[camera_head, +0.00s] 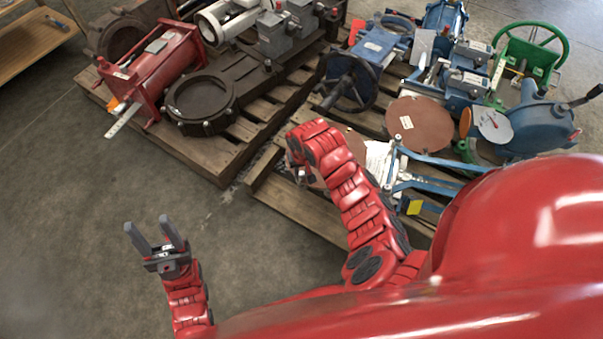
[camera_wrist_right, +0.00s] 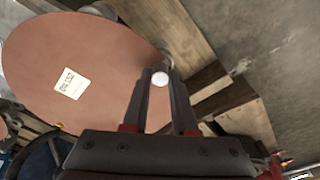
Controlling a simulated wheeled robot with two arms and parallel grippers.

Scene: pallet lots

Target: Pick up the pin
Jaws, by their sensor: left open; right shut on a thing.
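My right gripper (camera_wrist_right: 164,77) is shut on the pin (camera_wrist_right: 160,79), whose round white end shows between the fingertips in the right wrist view. The rest of the pin is hidden by the fingers. In the head view my right gripper (camera_head: 301,173) hangs over the near edge of the right pallet, largely hidden by my red arm. My left gripper (camera_head: 149,226) is open and empty above the bare floor, at the lower left.
A brown disc with a white label (camera_wrist_right: 95,70) lies beside the right gripper. The right pallet (camera_head: 305,208) carries blue and green valve parts and a blue frame (camera_head: 430,184). The left pallet (camera_head: 200,158) carries a red machine (camera_head: 158,70). Concrete floor (camera_head: 70,200) is clear at left.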

